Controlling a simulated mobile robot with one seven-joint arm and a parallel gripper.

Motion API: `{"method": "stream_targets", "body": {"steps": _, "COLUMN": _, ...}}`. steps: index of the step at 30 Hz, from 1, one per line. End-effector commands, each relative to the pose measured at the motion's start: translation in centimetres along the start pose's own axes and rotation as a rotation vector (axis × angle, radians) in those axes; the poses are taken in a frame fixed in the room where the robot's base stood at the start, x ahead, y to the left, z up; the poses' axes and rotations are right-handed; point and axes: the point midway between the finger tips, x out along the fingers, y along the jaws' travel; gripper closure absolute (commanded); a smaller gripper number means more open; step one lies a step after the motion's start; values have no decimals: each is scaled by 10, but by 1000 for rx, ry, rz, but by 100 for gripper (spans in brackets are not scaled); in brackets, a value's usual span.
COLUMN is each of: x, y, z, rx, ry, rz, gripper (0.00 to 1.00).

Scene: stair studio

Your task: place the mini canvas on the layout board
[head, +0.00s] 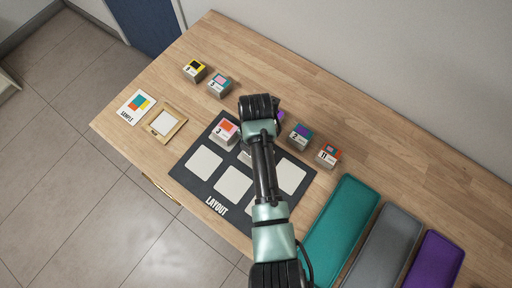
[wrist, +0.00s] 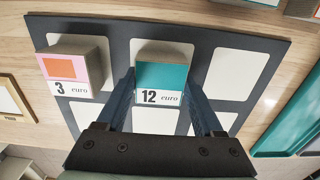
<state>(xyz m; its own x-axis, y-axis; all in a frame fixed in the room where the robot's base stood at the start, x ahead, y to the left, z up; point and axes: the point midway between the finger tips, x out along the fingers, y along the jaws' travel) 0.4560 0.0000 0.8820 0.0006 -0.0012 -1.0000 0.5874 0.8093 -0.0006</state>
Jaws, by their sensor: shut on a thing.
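My gripper (wrist: 163,88) is shut on a mini canvas (wrist: 162,76), a small block with a teal top and a "12 euro" label, in the wrist view. It is over the middle cell of the far row of the dark layout board (wrist: 118,60); I cannot tell whether it touches the board. The board also shows in the head view (head: 186,181). Another mini canvas, orange and pink with "3 euro" (wrist: 68,68), sits beside it in the left far cell and in the head view (head: 225,131). My arm mostly hides the held block and gripper there.
The right far cell (wrist: 232,74) and near row are empty. Other blocks stand behind the board: yellow-black (head: 194,70), pink-teal (head: 219,85), purple-teal (head: 300,135) and red-teal (head: 328,154).

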Motion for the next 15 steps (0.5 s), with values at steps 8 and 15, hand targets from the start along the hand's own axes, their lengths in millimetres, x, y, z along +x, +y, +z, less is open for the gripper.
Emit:
{"method": "stream_targets", "body": {"steps": 8, "x": 3, "y": 0, "z": 0, "rx": 0, "ry": 0, "rz": 0, "gripper": 1}}
{"method": "stream_targets", "body": {"steps": 15, "x": 2, "y": 0, "z": 0, "rx": 0, "ry": 0, "rz": 0, "gripper": 1}}
